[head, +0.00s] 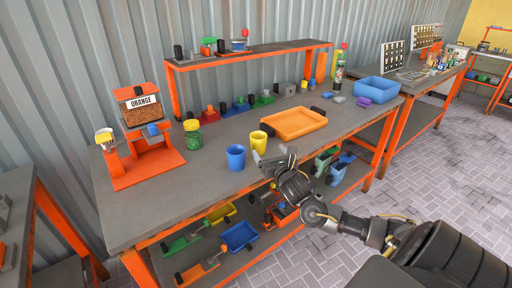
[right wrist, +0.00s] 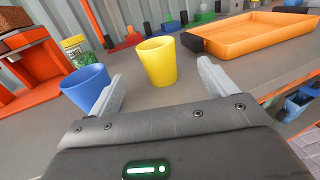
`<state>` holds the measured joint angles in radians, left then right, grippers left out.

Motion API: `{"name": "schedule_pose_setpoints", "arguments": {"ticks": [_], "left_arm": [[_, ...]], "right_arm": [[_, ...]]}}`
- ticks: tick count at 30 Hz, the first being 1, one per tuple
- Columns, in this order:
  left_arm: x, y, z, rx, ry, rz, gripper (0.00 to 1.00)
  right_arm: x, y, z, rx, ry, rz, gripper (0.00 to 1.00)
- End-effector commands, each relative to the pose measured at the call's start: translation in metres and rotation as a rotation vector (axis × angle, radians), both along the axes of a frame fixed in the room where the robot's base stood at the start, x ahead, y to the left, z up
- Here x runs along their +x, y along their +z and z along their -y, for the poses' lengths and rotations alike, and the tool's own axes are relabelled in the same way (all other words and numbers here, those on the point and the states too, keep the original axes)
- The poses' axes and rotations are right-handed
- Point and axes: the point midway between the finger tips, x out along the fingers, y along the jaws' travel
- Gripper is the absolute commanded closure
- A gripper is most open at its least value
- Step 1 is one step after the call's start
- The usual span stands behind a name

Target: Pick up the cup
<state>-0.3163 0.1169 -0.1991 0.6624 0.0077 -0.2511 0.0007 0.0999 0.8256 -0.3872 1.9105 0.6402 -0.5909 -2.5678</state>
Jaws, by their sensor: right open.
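Two cups stand upright on the grey workbench (head: 185,205). The yellow cup (head: 258,142) is on the right and the blue cup (head: 236,157) is on the left, nearer the front edge. My right gripper (head: 272,157) is open and empty just in front of the yellow cup. In the right wrist view the yellow cup (right wrist: 157,61) shows between and beyond the two fingers (right wrist: 160,92). The blue cup (right wrist: 87,87) is there at the left, partly behind the left finger. My left gripper is not in view.
An orange tray (head: 293,123) lies right of the cups. A green jar (head: 193,135) and an orange dispenser marked ORANGE (head: 143,120) stand to the left. A raised shelf (head: 245,54) runs along the back. Bare bench lies left of the blue cup.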

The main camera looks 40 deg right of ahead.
Motion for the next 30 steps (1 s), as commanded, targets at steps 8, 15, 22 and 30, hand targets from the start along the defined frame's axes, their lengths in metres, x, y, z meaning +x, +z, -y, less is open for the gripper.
{"name": "schedule_pose_setpoints", "arguments": {"ticks": [8,15,22,30], "left_arm": [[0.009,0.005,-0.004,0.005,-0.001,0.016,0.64],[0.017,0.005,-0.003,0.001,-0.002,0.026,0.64],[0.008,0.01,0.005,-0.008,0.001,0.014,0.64],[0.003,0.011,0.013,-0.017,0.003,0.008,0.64]], "right_arm": [[0.039,0.001,0.014,-0.001,-0.004,0.002,0.16],[0.05,0.0,0.016,-0.001,0.001,-0.001,0.16],[0.075,-0.001,0.018,0.002,-0.001,0.002,0.16],[0.102,-0.004,0.025,0.0,0.001,0.0,0.16]]}}
